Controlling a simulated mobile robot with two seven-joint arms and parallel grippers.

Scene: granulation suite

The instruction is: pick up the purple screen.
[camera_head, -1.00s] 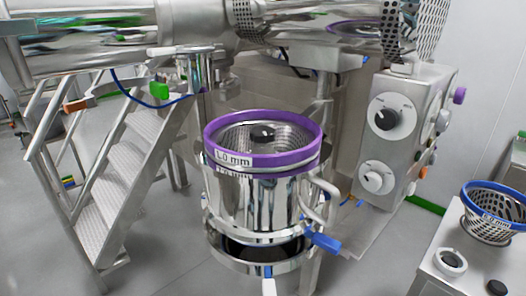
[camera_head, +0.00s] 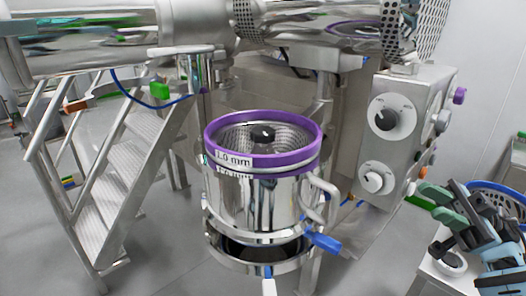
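The purple screen (camera_head: 312,150) is a perforated metal basket with a purple rim labelled "1.0 mm". It sits in the top of the steel mill housing (camera_head: 255,205) in the middle of the view, with a dark knob (camera_head: 262,133) at its centre. Its lower part is hidden inside the housing. My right gripper (camera_head: 432,203) is at the right edge, in front of the side table and well to the right of the purple screen. Its teal-tipped fingers look apart, with nothing seen between them. My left gripper is not in view.
A blue-rimmed screen (camera_head: 505,190) stands on the side table (camera_head: 433,277), partly hidden behind my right gripper. A control box (camera_head: 392,150) with dials stands right of the housing. A blue-handled clamp (camera_head: 323,242) juts from the housing. Metal stairs (camera_head: 125,165) stand at the left.

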